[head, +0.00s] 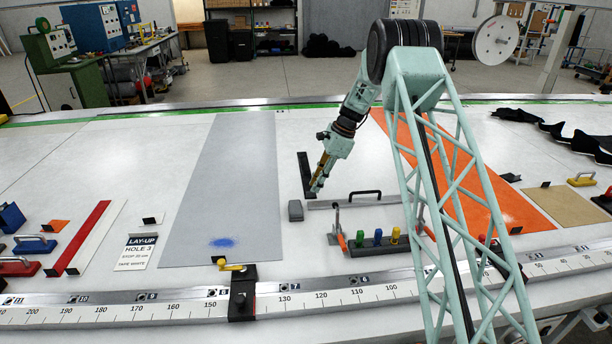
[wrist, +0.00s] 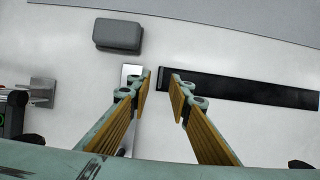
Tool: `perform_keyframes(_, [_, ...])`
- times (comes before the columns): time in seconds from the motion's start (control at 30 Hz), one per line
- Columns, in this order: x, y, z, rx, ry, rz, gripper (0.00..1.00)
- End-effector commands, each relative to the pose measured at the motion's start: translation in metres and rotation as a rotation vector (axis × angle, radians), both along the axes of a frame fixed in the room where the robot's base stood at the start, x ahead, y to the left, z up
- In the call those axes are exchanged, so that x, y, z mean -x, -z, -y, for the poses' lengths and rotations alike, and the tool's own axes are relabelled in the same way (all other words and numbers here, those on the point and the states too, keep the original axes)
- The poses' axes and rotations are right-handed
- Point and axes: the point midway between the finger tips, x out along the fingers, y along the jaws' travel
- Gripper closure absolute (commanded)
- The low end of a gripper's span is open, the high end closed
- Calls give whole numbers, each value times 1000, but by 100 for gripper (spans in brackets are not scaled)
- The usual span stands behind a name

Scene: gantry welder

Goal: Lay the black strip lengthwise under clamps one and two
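The black strip (head: 305,174) lies flat on the white table, its length running away from me. My gripper (head: 316,187) points down beside the strip's near end. It is open in the wrist view (wrist: 161,77), with nothing held between the fingers. Two orange-handled clamps, one at left (head: 338,232) and one at right (head: 424,228), stand by a dark base (head: 362,252). I see no numbers on them. My arm column partly hides the right clamp.
A grey block (head: 295,210) and a flat metal bar (head: 325,205) are close to my gripper. Blue, green and yellow knobs (head: 378,237) stand on the dark base. A grey sheet (head: 235,170) lies left, an orange sheet (head: 500,195) right. A numbered rail (head: 330,298) runs along the front.

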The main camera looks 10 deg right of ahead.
Motion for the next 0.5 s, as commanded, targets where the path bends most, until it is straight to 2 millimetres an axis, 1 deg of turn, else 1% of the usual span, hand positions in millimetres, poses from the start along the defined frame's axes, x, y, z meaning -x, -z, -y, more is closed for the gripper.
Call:
perform_keyframes(0.2, [-2, 23, -9, 0, 0, -1, 81])
perform_keyframes(0.3, [-2, 30, -13, -1, 0, -1, 81])
perform_keyframes(0.5, [-3, 36, -15, 0, 0, 0, 81])
